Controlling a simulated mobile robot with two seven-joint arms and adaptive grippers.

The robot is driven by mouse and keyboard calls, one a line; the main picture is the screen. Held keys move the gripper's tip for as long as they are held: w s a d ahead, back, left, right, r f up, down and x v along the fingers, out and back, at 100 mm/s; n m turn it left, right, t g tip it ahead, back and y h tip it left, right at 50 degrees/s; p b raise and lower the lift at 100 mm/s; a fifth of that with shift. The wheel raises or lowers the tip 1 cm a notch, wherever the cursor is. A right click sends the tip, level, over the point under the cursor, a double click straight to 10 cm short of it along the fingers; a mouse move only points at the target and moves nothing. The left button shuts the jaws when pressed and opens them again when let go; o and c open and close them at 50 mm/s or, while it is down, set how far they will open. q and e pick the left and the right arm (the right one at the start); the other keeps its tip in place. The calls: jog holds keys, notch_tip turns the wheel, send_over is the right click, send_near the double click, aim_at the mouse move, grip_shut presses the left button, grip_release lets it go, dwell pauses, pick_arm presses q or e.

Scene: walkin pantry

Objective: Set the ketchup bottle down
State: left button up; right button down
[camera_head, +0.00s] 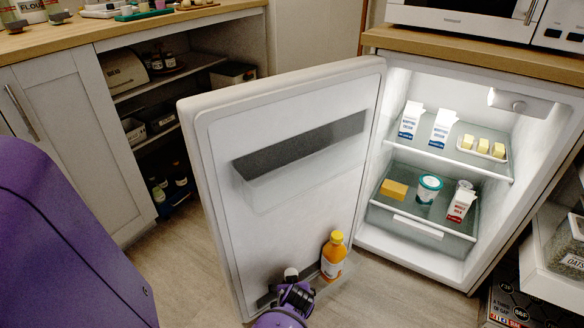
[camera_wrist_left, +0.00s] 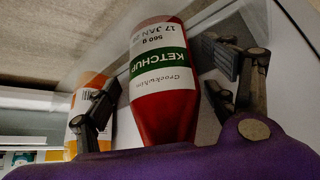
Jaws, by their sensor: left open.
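The ketchup bottle (camera_wrist_left: 165,90), red with a white and green label, stands between the fingers of my left gripper (camera_wrist_left: 163,98) in the left wrist view. The fingers are spread, one on each side, with a gap visible on the right side. In the head view my left gripper (camera_head: 292,300) is low at the inside of the open fridge door (camera_head: 285,150), at the bottom door shelf (camera_head: 330,287). There it hides most of the ketchup bottle. My right gripper is not in view.
An orange bottle (camera_head: 333,256) stands on the same door shelf, right of my gripper; it also shows in the left wrist view (camera_wrist_left: 82,112). The fridge holds cartons (camera_head: 411,120), butter (camera_head: 394,190) and a tub (camera_head: 429,188). The upper door bin (camera_head: 300,160) looks empty.

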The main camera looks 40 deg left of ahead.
pick_arm(q)
jog(key=shift+r, duration=0.1)
jog(key=p+v, duration=0.6)
jog(key=v, duration=0.6)
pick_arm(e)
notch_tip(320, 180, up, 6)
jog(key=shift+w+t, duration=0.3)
pick_arm(q)
jog(key=shift+r, duration=0.1)
jog(key=shift+c, duration=0.3)
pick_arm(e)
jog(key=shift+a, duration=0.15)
